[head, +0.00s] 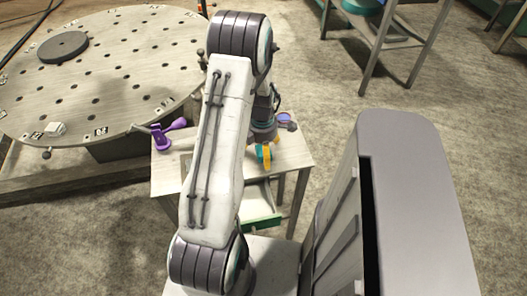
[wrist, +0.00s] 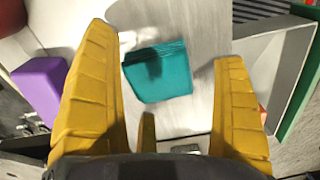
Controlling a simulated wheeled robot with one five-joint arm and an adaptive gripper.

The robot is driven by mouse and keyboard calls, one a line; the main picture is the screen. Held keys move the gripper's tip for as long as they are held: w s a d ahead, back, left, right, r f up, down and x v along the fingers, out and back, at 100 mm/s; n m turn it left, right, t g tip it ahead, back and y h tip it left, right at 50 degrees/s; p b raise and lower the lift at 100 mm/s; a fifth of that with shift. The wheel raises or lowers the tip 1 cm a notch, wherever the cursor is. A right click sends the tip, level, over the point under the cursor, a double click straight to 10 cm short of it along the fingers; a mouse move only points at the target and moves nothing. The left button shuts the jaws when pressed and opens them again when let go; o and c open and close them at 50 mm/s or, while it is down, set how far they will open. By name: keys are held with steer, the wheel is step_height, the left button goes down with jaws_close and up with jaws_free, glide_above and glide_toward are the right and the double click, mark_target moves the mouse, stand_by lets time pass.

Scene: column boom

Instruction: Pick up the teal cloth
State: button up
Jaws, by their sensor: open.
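The teal cloth (wrist: 160,75) lies folded on the pale tabletop in the wrist view, between and a little beyond my yellow fingers. In the head view a small part of the teal cloth (head: 260,154) shows beside my gripper (head: 267,154), and my arm hides much around it. My gripper (wrist: 172,100) is open and empty in the wrist view, with its fingers spread on either side of the cloth. A dark shadow falls on the cloth. I cannot tell the exact height of the fingertips above the table.
A small wooden table (head: 295,150) holds a purple object (head: 160,137) at its left and a blue and red round thing (head: 285,120) at its right. A green-fronted drawer (head: 262,223) stands open below. A large perforated round table (head: 110,70) stands at left.

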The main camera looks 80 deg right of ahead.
steer(key=c, duration=1.4)
steer(key=shift+r, duration=0.1)
steer(key=shift+r, duration=0.4)
steer(key=r, duration=0.3)
steer(key=shift+s+a+r, duration=0.1)
steer(key=shift+a+r, duration=0.1)
steer(key=shift+r, duration=0.1)
steer(key=s+a+r, duration=0.1)
steer(key=a+r, duration=0.2)
steer(key=a, duration=0.2)
steer(key=s+a+r+b, duration=0.1)
steer(key=s+a+r, duration=0.1)
steer(key=a, duration=0.4)
steer(key=shift+r, duration=0.75)
